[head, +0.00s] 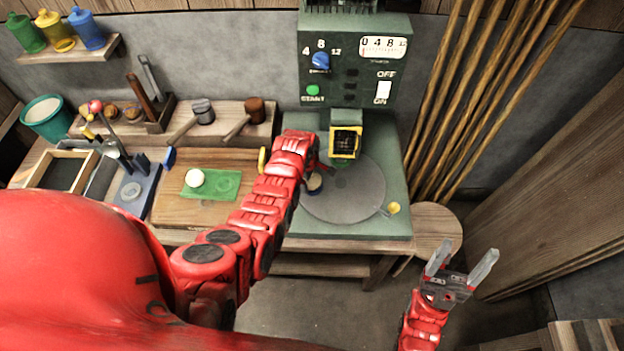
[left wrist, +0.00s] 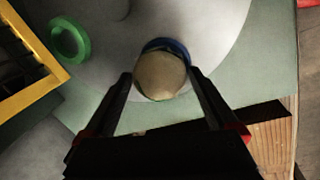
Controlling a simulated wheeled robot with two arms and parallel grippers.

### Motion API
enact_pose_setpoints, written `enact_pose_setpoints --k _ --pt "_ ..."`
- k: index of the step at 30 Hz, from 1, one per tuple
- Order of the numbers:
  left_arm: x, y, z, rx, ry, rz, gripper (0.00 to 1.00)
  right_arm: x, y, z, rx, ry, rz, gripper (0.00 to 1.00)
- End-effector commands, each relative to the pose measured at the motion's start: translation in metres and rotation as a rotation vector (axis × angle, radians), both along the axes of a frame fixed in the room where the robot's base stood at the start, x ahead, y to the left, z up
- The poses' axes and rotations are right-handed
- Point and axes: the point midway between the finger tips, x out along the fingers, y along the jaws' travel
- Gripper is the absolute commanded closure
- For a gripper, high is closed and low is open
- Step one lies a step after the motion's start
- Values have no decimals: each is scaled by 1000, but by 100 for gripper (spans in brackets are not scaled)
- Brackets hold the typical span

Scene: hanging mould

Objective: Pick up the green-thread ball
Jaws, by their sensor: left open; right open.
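In the left wrist view a tan ball (left wrist: 162,76) sits in a blue ring (left wrist: 178,45) on the grey round plate. The ball also shows in the head view (head: 314,182), partly covered by my left arm. My left gripper (left wrist: 160,84) is open, with one finger on each side of the ball; contact cannot be told. A pale ball (head: 195,177) lies on a green mat (head: 225,184) on the wooden board. My right gripper (head: 462,264) is open and empty at the lower right.
A green ring (left wrist: 70,40) lies on the plate (head: 345,205) near a yellow-framed black box (head: 345,143). The green machine (head: 350,60) stands behind. Tools and a teal bucket (head: 46,117) fill the bench's left side. Bamboo poles (head: 480,90) lean at right.

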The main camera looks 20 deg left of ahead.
Motion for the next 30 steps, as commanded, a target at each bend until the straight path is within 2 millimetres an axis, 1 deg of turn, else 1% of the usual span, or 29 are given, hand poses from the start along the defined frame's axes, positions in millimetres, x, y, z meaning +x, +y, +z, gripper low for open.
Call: enact_pose_setpoints --k 6,7,19,20,30 --pt "0 0 -1 0 0 0 8 0 0 0 0 0 0 27" --pt "0 0 -1 0 0 0 10 0 0 0 0 0 0 27" --pt "0 0 0 0 0 -1 82 0 0 0 0 0 0 27" --pt "0 0 0 0 0 -1 84 0 0 0 0 0 0 27" --pt "1 0 2 0 -2 -1 84 0 0 -2 0 0 0 27"
